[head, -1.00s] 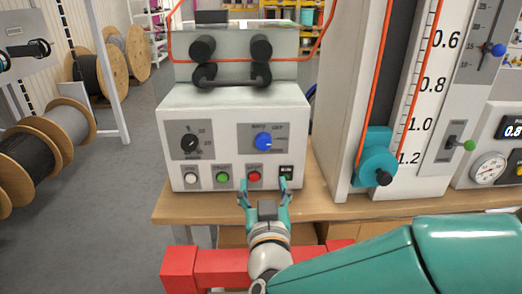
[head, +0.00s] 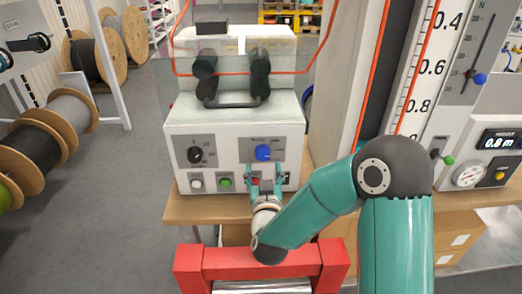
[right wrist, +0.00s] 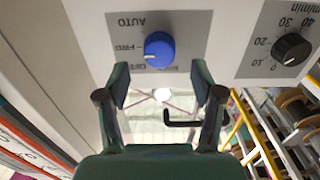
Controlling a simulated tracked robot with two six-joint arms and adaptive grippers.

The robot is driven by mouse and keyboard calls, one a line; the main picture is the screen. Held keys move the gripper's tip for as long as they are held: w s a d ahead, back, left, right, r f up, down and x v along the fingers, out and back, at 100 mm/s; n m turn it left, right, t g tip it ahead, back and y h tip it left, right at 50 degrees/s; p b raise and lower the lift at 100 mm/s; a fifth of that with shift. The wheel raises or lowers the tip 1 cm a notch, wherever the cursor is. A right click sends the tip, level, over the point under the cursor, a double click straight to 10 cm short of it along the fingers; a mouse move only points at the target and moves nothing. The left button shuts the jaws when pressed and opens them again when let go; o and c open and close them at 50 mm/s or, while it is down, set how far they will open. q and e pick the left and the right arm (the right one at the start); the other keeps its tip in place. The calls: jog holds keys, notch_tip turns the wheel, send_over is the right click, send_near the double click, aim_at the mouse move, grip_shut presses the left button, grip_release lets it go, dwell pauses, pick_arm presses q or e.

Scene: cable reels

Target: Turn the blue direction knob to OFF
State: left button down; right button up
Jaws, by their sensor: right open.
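The blue direction knob (head: 263,152) is on a grey plate on the front of the white control box (head: 232,133). In the right wrist view the knob (right wrist: 159,50) appears upside down, with labels AUTO, FWD and OFF on its left. Its white mark points left and slightly down, toward the FWD and OFF side; I cannot tell exactly which. My right gripper (head: 264,170) is open and empty, in front of the box just below the knob. In the wrist view its fingers (right wrist: 160,85) stand apart, with the knob beyond the gap, not touched. My left gripper is not in view.
A black speed knob (head: 195,155) sits left of the blue knob. White, green (head: 225,183) and red (head: 255,182) buttons line the box below, close to my right fingers. A tall gauge column stands right. The box is on a wooden table (head: 200,209).

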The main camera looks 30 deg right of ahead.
aim_at(262, 157)
jog(key=p+x, duration=0.1)
jog(key=x, duration=0.4)
jog(key=shift+w, duration=0.1)
